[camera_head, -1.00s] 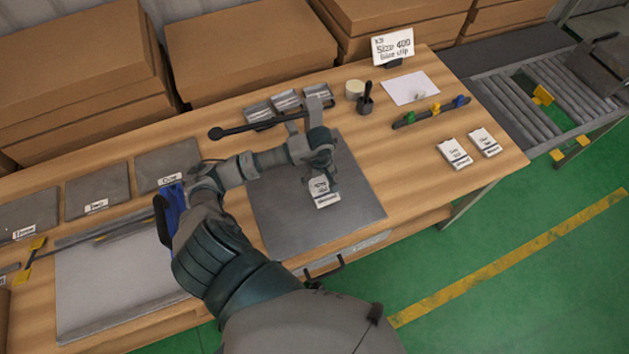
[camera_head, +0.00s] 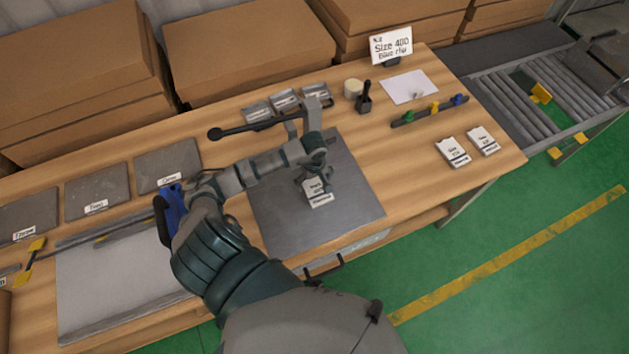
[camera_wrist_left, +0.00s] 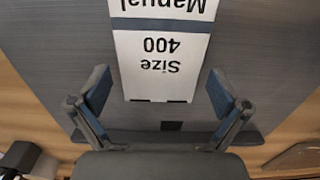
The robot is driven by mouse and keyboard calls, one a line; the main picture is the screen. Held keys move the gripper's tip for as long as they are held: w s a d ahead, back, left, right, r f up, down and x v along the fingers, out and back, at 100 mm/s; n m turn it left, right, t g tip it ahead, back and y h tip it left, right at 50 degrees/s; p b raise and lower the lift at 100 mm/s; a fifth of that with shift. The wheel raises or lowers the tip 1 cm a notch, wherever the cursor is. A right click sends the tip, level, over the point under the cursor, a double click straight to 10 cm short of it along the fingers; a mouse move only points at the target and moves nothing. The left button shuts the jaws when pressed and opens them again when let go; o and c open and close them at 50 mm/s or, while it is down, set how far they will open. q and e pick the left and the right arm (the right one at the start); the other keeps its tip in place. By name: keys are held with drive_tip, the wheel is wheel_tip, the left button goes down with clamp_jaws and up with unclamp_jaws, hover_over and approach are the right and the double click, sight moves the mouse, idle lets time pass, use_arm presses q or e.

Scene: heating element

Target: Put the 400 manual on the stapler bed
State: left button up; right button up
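The 400 manual (camera_head: 317,192) is a small white booklet with a dark band. It lies flat or nearly flat over the dark grey stapler bed (camera_head: 350,219). In the left wrist view the manual (camera_wrist_left: 162,60) reads "Size 400 Manual", upside down. My left gripper (camera_head: 319,172) is above the manual's far part and hides some of it. In the left wrist view its two fingers (camera_wrist_left: 160,82) are spread, one on each side of the manual, with small gaps. Whether the manual fully touches the bed is hard to tell. My right gripper is not in view.
A black lever (camera_head: 250,128) is behind the bed. Small metal trays (camera_head: 285,99), a cup (camera_head: 353,88) and a dark pot (camera_head: 364,103) stand at the back. Two white booklets (camera_head: 453,151) (camera_head: 483,140) lie on the right. A size 400 sign (camera_head: 391,46) stands behind.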

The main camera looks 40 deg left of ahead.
sight(313, 183)
use_arm(q)
drive_tip(key=shift+a, duration=0.1)
drive_tip(key=shift+a+r, duration=0.15)
drive_tip(key=shift+r, duration=0.3)
wheel_tip(313, 183, up, 11)
drive_tip(key=shift+b, duration=0.3)
idle(0.3)
